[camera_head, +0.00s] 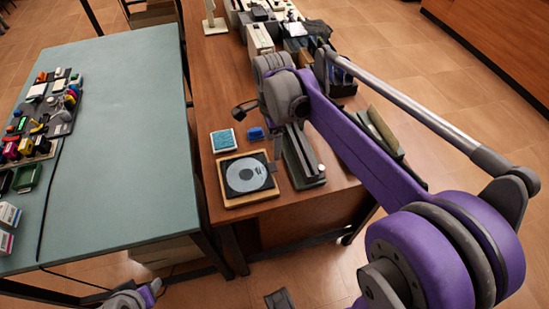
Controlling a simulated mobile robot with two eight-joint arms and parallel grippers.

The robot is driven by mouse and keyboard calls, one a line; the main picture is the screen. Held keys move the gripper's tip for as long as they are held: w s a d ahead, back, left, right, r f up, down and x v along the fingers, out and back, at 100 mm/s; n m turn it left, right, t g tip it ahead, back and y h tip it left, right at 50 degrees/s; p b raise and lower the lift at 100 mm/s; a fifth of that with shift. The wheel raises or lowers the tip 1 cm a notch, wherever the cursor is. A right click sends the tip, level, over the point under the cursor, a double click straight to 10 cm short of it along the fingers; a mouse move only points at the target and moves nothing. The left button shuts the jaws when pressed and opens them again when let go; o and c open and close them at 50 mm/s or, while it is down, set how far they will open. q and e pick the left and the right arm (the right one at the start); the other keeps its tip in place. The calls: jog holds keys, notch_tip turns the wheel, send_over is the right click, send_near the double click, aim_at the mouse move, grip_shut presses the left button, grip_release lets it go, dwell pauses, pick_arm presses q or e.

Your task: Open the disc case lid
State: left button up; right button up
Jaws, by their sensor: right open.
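The disc case (266,183) is a flat black square with a silver disc showing in it. It lies on a light wooden tray (232,202) near the front of the brown table. I cannot tell whether a clear lid covers the disc. My right gripper (257,130) hangs from the purple arm, behind the case and slightly to its right. It is open, empty and apart from the case.
A small teal-fronted box (223,140) and a blue item (256,134) lie behind the tray. A long dark device (303,160) stands right of it. More devices (259,40) fill the back. A green table (110,150) at left is clear in its middle.

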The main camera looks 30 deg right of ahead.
aim_at(273, 166)
notch_tip(273, 166, down, 9)
jog(key=shift+b, duration=0.4)
grip_shut()
dwell(1.3)
